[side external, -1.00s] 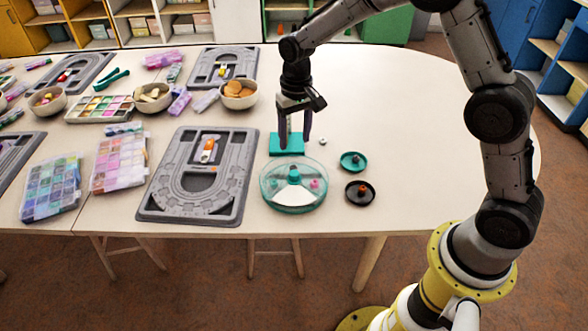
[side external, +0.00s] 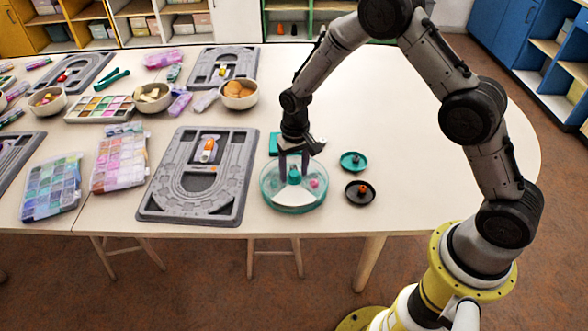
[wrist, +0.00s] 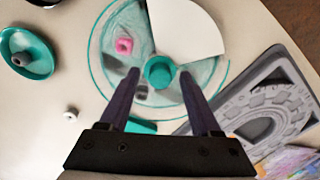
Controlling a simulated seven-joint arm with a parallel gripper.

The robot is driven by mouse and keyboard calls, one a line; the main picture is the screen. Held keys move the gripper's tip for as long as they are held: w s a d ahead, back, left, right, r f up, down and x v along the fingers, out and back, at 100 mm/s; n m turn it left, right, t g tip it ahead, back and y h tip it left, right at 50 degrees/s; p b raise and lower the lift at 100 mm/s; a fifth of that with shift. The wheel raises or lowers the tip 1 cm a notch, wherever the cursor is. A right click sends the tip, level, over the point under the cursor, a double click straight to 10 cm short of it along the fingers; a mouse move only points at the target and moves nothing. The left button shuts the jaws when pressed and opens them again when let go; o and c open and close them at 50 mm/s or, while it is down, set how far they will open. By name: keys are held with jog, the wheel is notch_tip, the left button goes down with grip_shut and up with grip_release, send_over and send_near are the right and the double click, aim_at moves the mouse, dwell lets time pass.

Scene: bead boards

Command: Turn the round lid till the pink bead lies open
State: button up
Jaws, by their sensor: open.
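The round lid (side external: 293,203) is clear with a teal rim and lies on a round container; it also shows in the wrist view (wrist: 104,73). A teal knob (wrist: 160,72) stands at its centre. A white wedge-shaped sector (wrist: 190,28) lies beside the knob. The pink bead (wrist: 124,46) is left of this wedge in the wrist view, outside it, seemingly under the clear tinted part. It also shows in the side view (side external: 315,183). My gripper (side external: 294,177) is open and points down, its fingertips on either side of the knob. I cannot tell whether they touch it.
A teal dish (side external: 352,163) and a black dish (side external: 358,194) stand right of the container. A teal block (side external: 274,142) is behind it, partly hidden by my gripper. A grey bead board (side external: 230,190) lies close on the left. The table's right side is clear.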

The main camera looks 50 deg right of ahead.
grip_shut()
jog(key=shift+r, duration=0.1)
dwell(1.2)
